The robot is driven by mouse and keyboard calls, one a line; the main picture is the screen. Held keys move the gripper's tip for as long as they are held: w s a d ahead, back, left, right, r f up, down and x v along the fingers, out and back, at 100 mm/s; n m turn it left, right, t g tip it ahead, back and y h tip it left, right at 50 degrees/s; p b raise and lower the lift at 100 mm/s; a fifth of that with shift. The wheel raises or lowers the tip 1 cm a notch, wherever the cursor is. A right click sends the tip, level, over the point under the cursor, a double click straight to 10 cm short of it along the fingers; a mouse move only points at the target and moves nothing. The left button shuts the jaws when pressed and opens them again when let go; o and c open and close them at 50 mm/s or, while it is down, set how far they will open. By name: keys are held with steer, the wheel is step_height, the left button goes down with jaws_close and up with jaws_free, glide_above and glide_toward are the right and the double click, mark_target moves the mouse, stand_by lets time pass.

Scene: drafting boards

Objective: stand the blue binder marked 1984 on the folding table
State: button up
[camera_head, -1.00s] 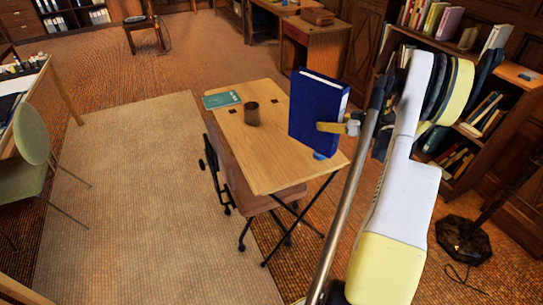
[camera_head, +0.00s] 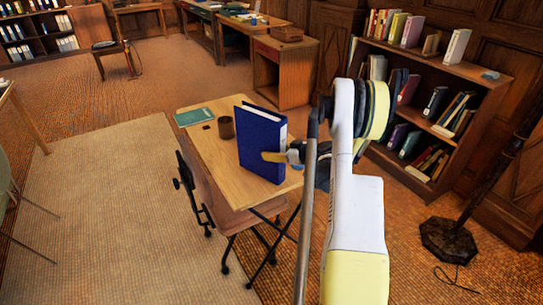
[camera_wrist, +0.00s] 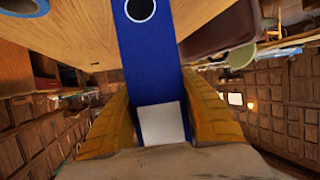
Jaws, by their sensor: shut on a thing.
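A blue binder (camera_head: 262,143) stands upright in my gripper (camera_head: 273,157), over the right part of the folding table (camera_head: 207,167). My gripper is shut on its spine side. In the wrist view the yellow fingers (camera_wrist: 160,122) lie on both sides of the blue spine (camera_wrist: 152,60), which has a ringed hole and a white label. I cannot read a number on the label. I cannot tell whether the binder's bottom edge touches the tabletop.
A dark brown mug (camera_head: 226,127) and a teal book (camera_head: 194,117) are on the table, left of the binder. A chair (camera_head: 212,188) stands at the table's near side. A bookcase (camera_head: 440,95) is at the right. A blue-rimmed round thing (camera_wrist: 22,7) shows in the wrist view.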

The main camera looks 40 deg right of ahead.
steer(key=shift+f, duration=0.15)
steer(key=o, duration=1.4)
steer(key=shift+c, duration=0.2)
steer(key=p+v, duration=0.3)
steer(key=v, duration=0.9)
